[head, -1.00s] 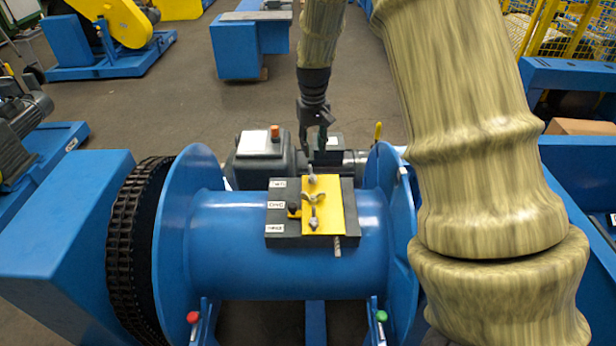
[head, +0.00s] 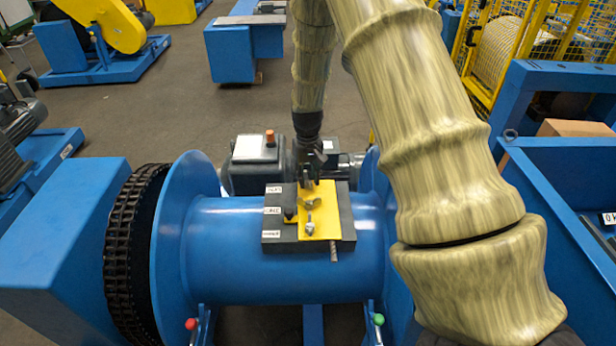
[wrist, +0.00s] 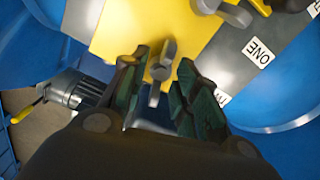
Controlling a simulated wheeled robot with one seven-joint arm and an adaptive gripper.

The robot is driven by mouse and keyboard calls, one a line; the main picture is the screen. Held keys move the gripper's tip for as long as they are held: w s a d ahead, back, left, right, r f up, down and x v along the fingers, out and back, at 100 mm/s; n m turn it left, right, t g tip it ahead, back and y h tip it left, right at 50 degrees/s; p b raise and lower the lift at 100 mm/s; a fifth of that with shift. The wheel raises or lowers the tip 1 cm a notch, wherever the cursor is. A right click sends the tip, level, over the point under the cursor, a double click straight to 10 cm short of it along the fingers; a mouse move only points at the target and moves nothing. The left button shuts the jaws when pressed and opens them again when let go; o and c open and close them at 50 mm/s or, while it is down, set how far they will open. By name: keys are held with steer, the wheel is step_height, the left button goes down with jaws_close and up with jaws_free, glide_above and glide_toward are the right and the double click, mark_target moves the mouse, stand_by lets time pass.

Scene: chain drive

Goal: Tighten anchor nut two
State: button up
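A yellow plate (head: 322,222) lies on a dark labelled block (head: 347,215) on top of the blue drum (head: 240,265). Anchor nut two (wrist: 160,70) is a grey wing nut at the plate's far end, next to the partly hidden TWO label (wrist: 221,97). My gripper (head: 308,178) points down over that end and largely hides this nut in the head view. In the wrist view the fingers are open, one on each side of the nut, with gaps visible. I cannot tell how deep the tips reach. A middle wing nut (head: 311,203) sits beside label ONE (wrist: 259,52).
Another fastener (head: 309,227) stands at the plate's near end. A black pointed knob (head: 290,213) is left of the plate. A grey motor unit (head: 255,160) stands behind the drum. A chain wheel (head: 135,235) is at the left.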

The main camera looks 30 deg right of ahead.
steer(key=shift+f, duration=0.45)
jaws_close()
steer(key=shift+m, duration=0.3)
